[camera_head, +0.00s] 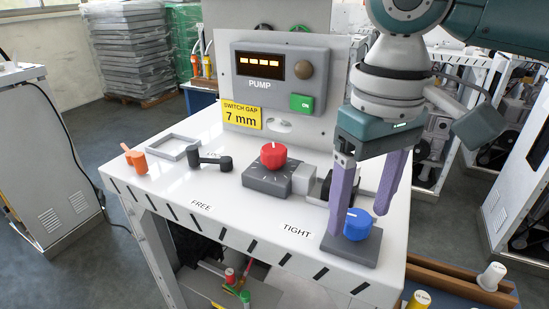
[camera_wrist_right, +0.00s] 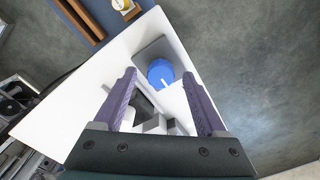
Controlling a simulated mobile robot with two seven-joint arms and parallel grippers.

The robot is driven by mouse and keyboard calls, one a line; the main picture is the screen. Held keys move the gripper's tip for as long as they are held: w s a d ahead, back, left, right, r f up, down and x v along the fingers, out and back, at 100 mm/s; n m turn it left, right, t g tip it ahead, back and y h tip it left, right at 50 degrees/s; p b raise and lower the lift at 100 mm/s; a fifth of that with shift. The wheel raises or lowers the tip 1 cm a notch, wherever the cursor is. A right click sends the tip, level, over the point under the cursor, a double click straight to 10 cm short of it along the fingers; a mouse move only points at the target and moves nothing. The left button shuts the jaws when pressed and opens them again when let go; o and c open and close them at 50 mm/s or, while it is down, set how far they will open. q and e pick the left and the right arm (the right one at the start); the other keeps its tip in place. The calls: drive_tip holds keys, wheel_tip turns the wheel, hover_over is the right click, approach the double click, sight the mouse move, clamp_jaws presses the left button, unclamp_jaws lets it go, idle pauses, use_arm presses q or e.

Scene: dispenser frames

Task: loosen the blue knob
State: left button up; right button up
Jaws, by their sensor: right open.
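The blue knob (camera_head: 357,224) stands on a grey square base plate (camera_head: 350,247) at the front right corner of the white bench top, by the label TIGHT. A white line marks its top. In the right wrist view the knob (camera_wrist_right: 160,72) lies between and beyond the two open fingertips (camera_wrist_right: 160,75). Contact with the knob cannot be told. My left gripper is out of view.
A red knob (camera_head: 273,155) on a grey block, a dark lever handle (camera_head: 210,160) and an orange-handled item (camera_head: 135,159) stand on the bench (camera_head: 150,200). A pump panel (camera_head: 280,75) rises behind. A wooden tray (camera_head: 460,280) with bottles lies at the lower right.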

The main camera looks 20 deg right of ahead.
drive_tip(key=shift+f, duration=0.45)
clamp_jaws()
idle(0.3)
